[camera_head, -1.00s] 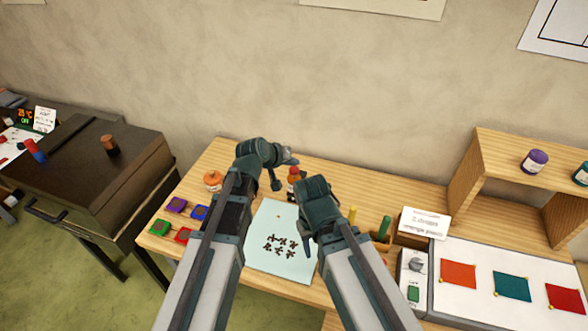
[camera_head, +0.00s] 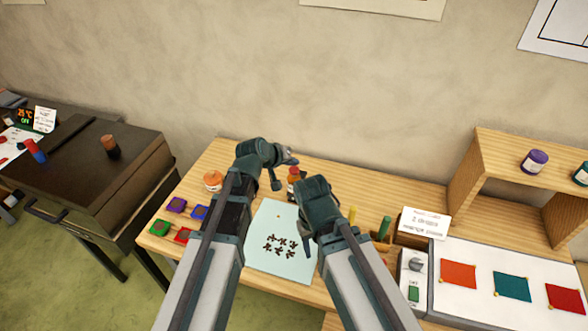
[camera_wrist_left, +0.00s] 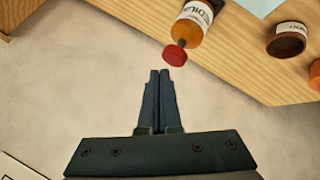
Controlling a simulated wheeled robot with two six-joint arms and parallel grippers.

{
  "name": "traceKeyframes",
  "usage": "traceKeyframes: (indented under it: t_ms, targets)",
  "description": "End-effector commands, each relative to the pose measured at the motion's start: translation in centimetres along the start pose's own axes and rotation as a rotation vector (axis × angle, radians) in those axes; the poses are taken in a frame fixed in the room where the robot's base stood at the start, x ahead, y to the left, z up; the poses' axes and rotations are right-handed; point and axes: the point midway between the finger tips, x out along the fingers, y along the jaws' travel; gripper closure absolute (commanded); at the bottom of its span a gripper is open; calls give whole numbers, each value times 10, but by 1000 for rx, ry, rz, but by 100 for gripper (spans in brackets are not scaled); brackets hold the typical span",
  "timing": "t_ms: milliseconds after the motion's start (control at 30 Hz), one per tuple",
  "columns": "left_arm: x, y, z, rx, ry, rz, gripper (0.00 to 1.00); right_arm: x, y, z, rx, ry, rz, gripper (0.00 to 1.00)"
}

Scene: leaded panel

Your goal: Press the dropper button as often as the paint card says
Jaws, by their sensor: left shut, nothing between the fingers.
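The dropper bottle (camera_head: 293,184) stands on the wooden table at the back, partly hidden by my arms. In the left wrist view it shows a white label (camera_wrist_left: 197,14) and a round red button (camera_wrist_left: 175,55). My left gripper (camera_wrist_left: 160,73) is shut and empty, its fingertips close to the red button with a small gap. In the head view the left gripper (camera_head: 288,158) is just above the bottle. The paint card (camera_head: 427,223) stands at the right and reads "2 drops", with orange apparently named below. My right gripper (camera_head: 306,240) hangs over the pale sheet; its jaws are unclear.
A pale blue sheet (camera_head: 268,262) with dark marks lies in the middle. Coloured paint pots (camera_head: 176,205) and an orange jar (camera_head: 213,181) are left. A switch box (camera_head: 413,276), cloth swatches (camera_head: 512,286) and a wooden shelf (camera_head: 462,192) are right.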

Motion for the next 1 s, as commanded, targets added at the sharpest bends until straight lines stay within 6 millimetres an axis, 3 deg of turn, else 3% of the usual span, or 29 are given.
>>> traceKeyframes:
  t_ms: [1000]
  targets:
    - [8, -6, 6, 0, 0, 0, 100, 11, -1, -1, 0, 0, 0, 50]
